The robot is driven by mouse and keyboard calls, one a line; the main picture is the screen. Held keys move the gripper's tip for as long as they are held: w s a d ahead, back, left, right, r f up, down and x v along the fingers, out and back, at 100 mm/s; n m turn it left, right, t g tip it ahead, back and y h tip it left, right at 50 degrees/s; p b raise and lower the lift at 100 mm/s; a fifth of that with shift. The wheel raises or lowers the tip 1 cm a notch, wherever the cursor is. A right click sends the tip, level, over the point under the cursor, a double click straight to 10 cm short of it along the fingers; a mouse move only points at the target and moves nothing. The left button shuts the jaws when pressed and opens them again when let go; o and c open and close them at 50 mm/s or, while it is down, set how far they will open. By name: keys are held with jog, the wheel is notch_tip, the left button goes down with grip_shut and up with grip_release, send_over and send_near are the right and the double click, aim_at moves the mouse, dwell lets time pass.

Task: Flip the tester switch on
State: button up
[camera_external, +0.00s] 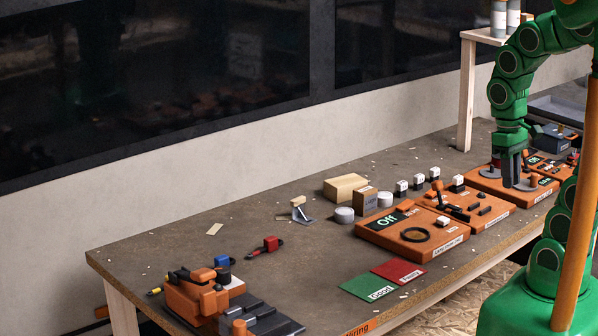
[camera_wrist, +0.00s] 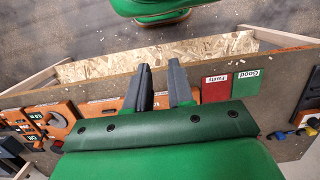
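Several orange stations stand in a row on the workbench. The nearest station (camera_external: 383,239) has a display reading "Off" and a black ring on top. The middle station (camera_external: 488,216) has black parts and a lever (camera_external: 440,194) with an orange top. I cannot tell for sure which control is the tester switch. My gripper (camera_external: 511,184) points down over the far station (camera_external: 528,199), which has a display that seems to read "On". In the wrist view my gripper (camera_wrist: 161,82) has its two dark fingers apart with nothing seen between them. Contact with the station is unclear.
A green "Good" card (camera_external: 367,287) and a red "Faulty" card (camera_external: 399,271) lie near the front edge. An orange and black device (camera_external: 196,294) is at the near end.

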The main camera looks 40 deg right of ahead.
jog(key=w, duration=0.5)
jog(key=w+d+t, duration=0.1)
jog(key=w, duration=0.4)
jog(key=w+d+t, duration=0.1)
jog(key=w, duration=0.4)
jog(key=shift+w+d+f, duration=0.15)
jog(key=shift+f, duration=0.25)
grip_shut()
jog(key=w+d+f+t, duration=0.1)
jog(key=w+d, duration=0.1)
jog(key=w, duration=0.7)
jog(key=w+d+f+t, duration=0.1)
jog(key=w+d+f, duration=0.1)
jog(key=w, duration=0.7)
jog(key=shift+w+d+f+t+h, duration=0.2)
jog(key=shift+w+f+t+h, duration=0.05)
jog(key=shift+w+t+h, duration=0.15)
